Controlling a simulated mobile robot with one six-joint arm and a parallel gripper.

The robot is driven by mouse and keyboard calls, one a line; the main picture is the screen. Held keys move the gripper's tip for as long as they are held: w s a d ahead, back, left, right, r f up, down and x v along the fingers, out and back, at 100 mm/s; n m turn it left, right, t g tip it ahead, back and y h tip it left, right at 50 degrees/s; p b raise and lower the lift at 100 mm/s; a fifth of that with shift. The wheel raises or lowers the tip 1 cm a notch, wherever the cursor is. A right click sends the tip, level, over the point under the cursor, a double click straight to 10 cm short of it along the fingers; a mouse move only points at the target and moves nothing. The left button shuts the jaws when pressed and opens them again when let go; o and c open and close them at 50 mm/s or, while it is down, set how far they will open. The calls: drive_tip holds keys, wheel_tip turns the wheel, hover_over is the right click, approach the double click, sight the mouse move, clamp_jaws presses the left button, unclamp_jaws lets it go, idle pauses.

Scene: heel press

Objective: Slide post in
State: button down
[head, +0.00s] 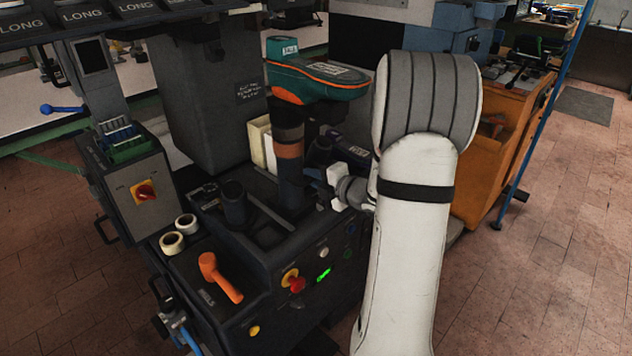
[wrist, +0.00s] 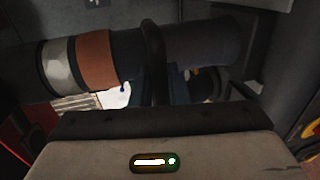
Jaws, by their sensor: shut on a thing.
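The post (head: 289,165) is a dark upright cylinder with a brown band, standing on the press bed. A teal and orange shoe-shaped piece (head: 318,82) sits at its top. My gripper (head: 318,190) reaches in from the right at the post's lower part and is shut on it. In the wrist view the post (wrist: 98,62) runs across the picture, with its copper band and a silver ring at left. A dark curved bar (wrist: 153,60) crosses in front of it. The exact contact of the fingers is hidden.
A dark open cup (head: 235,203) stands left of the post, with two tape rolls (head: 180,233) and an orange handle (head: 220,277) nearer. A red button (head: 297,284) is on the front panel. The grey press column (head: 205,95) rises behind. An orange bench (head: 490,150) stands at right.

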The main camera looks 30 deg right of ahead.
sight(290, 159)
drive_tip(key=r+b+x, duration=0.3)
drive_tip(key=b+x, duration=0.1)
drive_tip(key=x, duration=1.1)
drive_tip(key=shift+w+a+r, duration=0.2)
drive_tip(key=shift+w+a, duration=0.05)
drive_tip(key=shift+w, duration=0.4)
drive_tip(key=shift+r, duration=0.1)
drive_tip(key=c, duration=1.6)
unclamp_jaws()
drive_tip(key=shift+w, duration=0.15)
drive_tip(key=shift+o, duration=0.6)
drive_tip(key=shift+f, duration=0.2)
drive_tip(key=v, duration=0.8)
